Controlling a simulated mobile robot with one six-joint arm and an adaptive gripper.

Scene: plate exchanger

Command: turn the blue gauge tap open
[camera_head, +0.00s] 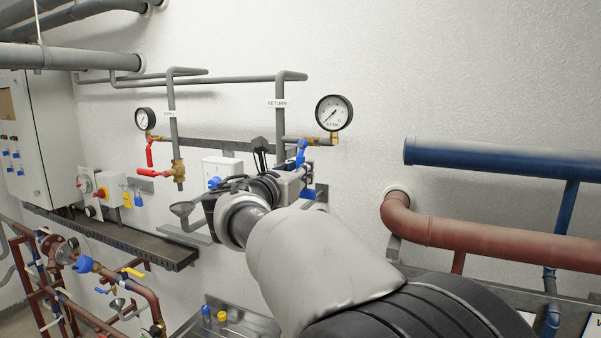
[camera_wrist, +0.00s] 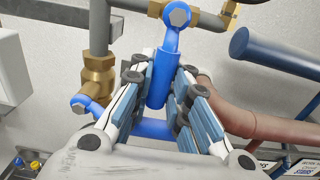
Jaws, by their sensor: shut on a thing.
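The blue gauge tap (camera_head: 301,153) sits below the right-hand gauge (camera_head: 334,112), by the RETURN pipe. In the wrist view the tap's blue handle (camera_wrist: 157,82) hangs down from its bolt head, near a brass fitting. My gripper (camera_wrist: 160,76) has its two fingers on either side of this handle and is shut on it. In the head view my gripper (camera_head: 288,182) is at the tap, partly hidden by my own wrist, so the contact does not show there.
A second blue lever (camera_wrist: 143,129) on a brass valve (camera_wrist: 98,78) lies just below, partly behind my fingers. A red-handled gauge tap (camera_head: 149,153) is at left. A blue pipe (camera_head: 490,158) and a red-brown pipe (camera_head: 480,238) run at right. The wall above is clear.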

